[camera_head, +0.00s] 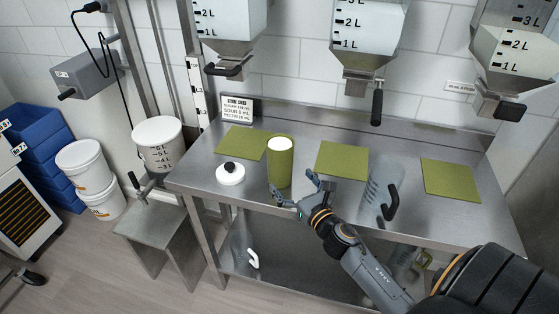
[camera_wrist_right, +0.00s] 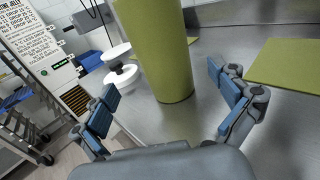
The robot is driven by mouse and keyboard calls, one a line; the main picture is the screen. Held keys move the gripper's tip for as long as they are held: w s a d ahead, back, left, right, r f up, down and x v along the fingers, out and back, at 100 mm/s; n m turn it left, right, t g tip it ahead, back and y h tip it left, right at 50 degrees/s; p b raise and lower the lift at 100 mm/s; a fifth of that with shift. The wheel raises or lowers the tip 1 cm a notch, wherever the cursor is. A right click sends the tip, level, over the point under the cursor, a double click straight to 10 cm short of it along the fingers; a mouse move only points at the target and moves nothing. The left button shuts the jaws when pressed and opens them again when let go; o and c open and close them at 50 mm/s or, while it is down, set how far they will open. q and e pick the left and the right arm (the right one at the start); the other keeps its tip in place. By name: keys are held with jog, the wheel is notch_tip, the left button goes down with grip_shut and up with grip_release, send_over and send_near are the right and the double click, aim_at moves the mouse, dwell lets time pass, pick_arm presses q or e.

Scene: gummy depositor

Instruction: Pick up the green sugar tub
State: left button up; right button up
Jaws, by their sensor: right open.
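The green sugar tub (camera_head: 280,166) is a tall olive-green cylinder with white contents at its top. It stands upright on the steel table, in front of the left green mat. In the right wrist view the tub (camera_wrist_right: 160,50) rises between and beyond my two fingertips, and its top is cut off. My right gripper (camera_head: 297,196) is open and empty, just in front of the tub. Its blue-padded fingers (camera_wrist_right: 170,98) are spread to either side of the tub's lower part; I cannot tell whether either touches it. My left gripper is not in view.
A white lid with a black knob (camera_head: 230,173) lies left of the tub. A clear jug with a black handle (camera_head: 382,188) stands to the right. Green mats (camera_head: 342,160) lie on the steel table (camera_head: 215,199). Dispensers with handles (camera_head: 365,60) hang above. A card (camera_head: 237,108) stands behind.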

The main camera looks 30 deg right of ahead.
aim_at(286, 171)
jog(key=shift+w+d, duration=0.1)
jog(key=shift+w, duration=0.7)
jog(key=shift+w+f, duration=0.15)
jog(key=shift+w, duration=0.2)
jog(key=shift+w+d+r+p, duration=0.2)
jog(key=shift+w+p, duration=0.2)
jog(key=shift+w, duration=0.25)
jog(key=shift+w+d+r+p, duration=0.1)
jog(key=shift+w+r+p, duration=0.1)
jog(key=shift+w+p, duration=0.3)
jog(key=shift+w+d+f, duration=0.1)
jog(key=shift+w, duration=0.55)
jog(key=shift+w+d+f, duration=0.1)
jog(key=shift+w, duration=0.5)
jog(key=shift+w+f, duration=0.1)
jog(key=shift+w, duration=0.15)
jog(key=shift+s, duration=0.1)
jog(key=shift+c, duration=0.5)
jog(key=c, duration=1.5)
jog(key=shift+c, duration=0.9)
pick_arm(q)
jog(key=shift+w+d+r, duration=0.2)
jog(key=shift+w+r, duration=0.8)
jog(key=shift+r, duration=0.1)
